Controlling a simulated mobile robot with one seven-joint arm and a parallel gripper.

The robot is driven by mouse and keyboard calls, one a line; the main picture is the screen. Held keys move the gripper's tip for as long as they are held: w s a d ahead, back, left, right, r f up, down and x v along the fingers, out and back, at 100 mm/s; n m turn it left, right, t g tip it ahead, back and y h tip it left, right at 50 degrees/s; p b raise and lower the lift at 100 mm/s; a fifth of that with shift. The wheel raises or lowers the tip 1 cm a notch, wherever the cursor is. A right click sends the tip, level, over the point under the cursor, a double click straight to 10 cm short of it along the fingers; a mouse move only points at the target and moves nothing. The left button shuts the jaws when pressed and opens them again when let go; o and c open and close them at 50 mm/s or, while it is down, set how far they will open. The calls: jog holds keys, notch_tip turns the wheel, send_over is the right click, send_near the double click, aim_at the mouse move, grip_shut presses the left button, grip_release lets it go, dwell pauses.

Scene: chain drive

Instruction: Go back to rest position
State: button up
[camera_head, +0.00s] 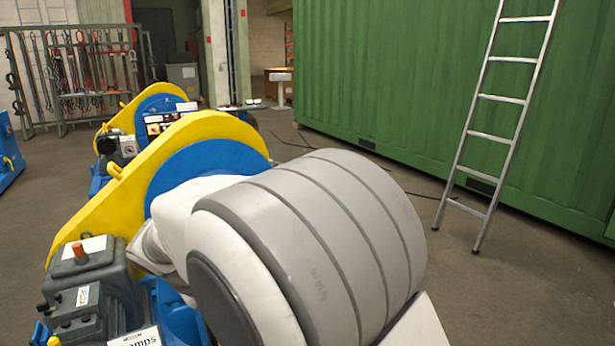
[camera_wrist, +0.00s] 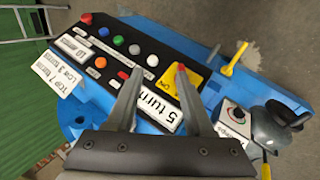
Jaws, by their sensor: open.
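My gripper (camera_wrist: 159,69) shows in the wrist view with its two grey fingers spread apart and nothing held between them. It points at a black control panel (camera_wrist: 112,58) on a blue machine body (camera_wrist: 78,118). A yellow patch (camera_wrist: 196,90) and a "5 turns" label (camera_wrist: 158,110) lie partly behind the fingers. I cannot tell whether a fingertip touches the panel. My gripper is not visible in the head view.
A large grey and white rounded body hides much of the head view's foreground. Yellow-and-blue machinery (camera_head: 100,205) stands at left. A ladder (camera_head: 488,120) leans on a green container (camera_head: 385,75). Open floor (camera_head: 520,265) lies at right. A chain rack (camera_head: 75,75) stands behind.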

jog(key=s+d+r+m+g+y, duration=0.1)
jog(key=d+r, duration=0.2)
jog(key=d, duration=0.2)
jog(key=s+d+r+m, duration=0.1)
jog(key=d+r+m, duration=0.15)
jog(key=d, duration=0.35)
jog(key=s+d+r+m+t+y, duration=0.1)
jog(key=s+d+r+m+y, duration=0.15)
jog(key=s+d, duration=0.65)
jog(key=s+d+r+m+t+y, duration=0.1)
jog(key=s+d+r+m, duration=0.15)
jog(key=s+d, duration=0.6)
notch_tip(320, 180, up, 16)
jog(key=p, duration=1.6)
jog(key=shift+w+f+p, duration=0.15)
jog(key=shift+p, duration=0.15)
